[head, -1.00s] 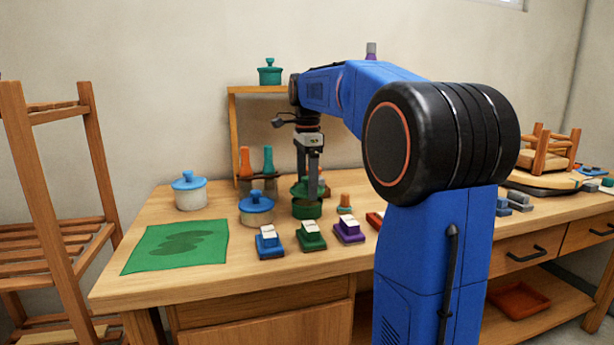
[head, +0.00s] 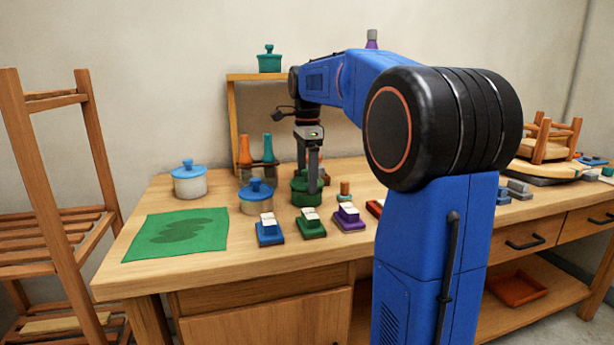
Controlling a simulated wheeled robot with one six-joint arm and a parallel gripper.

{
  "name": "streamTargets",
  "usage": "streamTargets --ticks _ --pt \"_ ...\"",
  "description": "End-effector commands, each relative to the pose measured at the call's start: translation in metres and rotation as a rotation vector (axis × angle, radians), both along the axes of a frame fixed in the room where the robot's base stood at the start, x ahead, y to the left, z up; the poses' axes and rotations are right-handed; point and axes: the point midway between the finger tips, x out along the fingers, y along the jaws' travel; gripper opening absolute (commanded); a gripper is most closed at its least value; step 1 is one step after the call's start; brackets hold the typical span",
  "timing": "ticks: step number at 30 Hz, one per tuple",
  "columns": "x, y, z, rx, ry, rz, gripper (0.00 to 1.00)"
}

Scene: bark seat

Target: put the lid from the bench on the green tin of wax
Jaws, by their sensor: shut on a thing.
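The green tin of wax (head: 306,198) stands on the bench (head: 190,268), right of a blue-lidded tin. A green lid (head: 299,181) sits at the tin's top, with no clear gap between them. My gripper (head: 308,180) points straight down over the tin and is shut on the lid. Its fingers hide part of the lid and tin, so I cannot tell whether the lid is fully seated.
A tin with a blue lid (head: 256,198) stands close on the left, and a pale pot with a blue lid (head: 190,180) farther left. Blue, green (head: 311,224) and purple brushes or blocks lie in front. A small brown stopper-like piece (head: 345,189) stands on the right. A shelf (head: 232,130) rises behind.

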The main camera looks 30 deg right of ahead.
Motion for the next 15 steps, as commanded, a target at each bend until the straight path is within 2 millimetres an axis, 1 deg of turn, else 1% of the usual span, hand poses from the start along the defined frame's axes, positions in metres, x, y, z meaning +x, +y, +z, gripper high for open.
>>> streamTargets --ticks 15 --pt "-0.0001 0.0000 -0.0056 0.000 0.000 0.000 0.56"
